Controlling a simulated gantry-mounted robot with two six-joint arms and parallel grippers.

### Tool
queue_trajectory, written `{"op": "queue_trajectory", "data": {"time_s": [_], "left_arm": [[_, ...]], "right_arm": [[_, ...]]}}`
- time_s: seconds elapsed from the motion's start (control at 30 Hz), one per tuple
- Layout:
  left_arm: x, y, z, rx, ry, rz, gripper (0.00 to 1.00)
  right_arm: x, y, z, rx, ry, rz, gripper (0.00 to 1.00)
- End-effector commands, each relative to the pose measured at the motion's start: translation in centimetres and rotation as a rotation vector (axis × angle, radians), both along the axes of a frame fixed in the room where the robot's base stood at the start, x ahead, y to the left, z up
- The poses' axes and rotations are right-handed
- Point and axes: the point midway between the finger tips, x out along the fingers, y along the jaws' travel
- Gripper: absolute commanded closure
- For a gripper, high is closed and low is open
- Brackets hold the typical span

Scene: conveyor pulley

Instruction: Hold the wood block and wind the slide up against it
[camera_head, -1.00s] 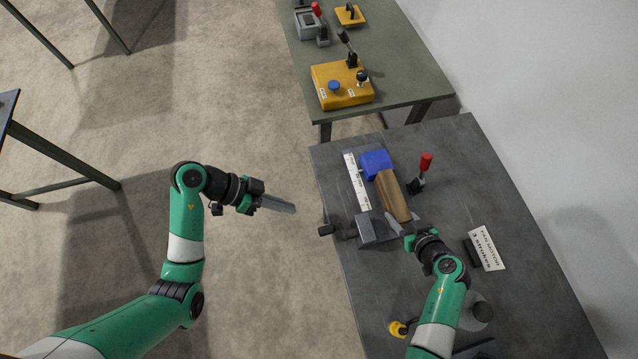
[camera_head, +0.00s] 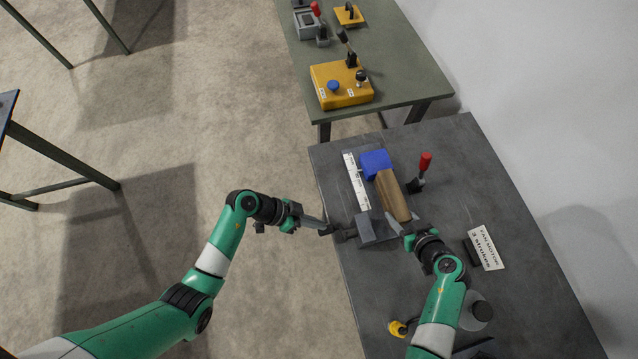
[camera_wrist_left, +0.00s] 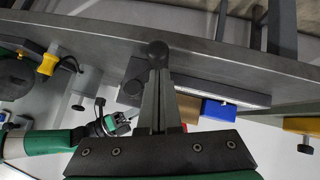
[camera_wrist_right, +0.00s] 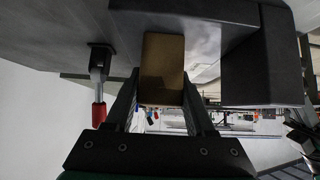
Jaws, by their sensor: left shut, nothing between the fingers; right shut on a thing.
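The wood block (camera_head: 393,196) lies on the dark table between a blue stop (camera_head: 376,163) and the grey slide (camera_head: 374,228). My right gripper (camera_head: 396,221) is shut on its near end; in the right wrist view the block (camera_wrist_right: 162,70) stands between the fingers. The slide's dark crank (camera_head: 343,235) sticks out past the table's left edge, ending in a round knob (camera_wrist_left: 158,52). My left gripper (camera_head: 320,225) is shut and empty, its fingertips right at the knob; I cannot tell whether they touch.
A white scale (camera_head: 357,182) lies left of the block. A red-handled lever (camera_head: 424,164) stands to its right, and a sign (camera_head: 485,247) lies farther right. A yellow item (camera_head: 398,328) is near the front. Open floor lies left of the table.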

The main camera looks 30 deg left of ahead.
Motion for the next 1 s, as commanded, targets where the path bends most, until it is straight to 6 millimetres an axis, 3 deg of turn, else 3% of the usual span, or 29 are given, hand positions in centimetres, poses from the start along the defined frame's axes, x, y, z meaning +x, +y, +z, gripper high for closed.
{"op": "queue_trajectory", "data": {"time_s": [0.73, 0.87, 1.0], "left_arm": [[-0.2, -0.3, -1.2, 0.000, 0.001, -0.003, 1.00], [0.2, 0.2, -0.3, 0.001, -0.002, -0.002, 1.00], [1.2, 1.3, 2.1, 0.002, -0.005, -0.001, 1.00]], "right_arm": [[0.0, 0.0, 0.0, 0.000, 0.000, 0.000, 1.00], [0.0, 0.0, 0.0, 0.000, 0.000, 0.000, 1.00], [0.0, 0.0, 0.0, 0.000, 0.000, 0.000, 1.00]]}}
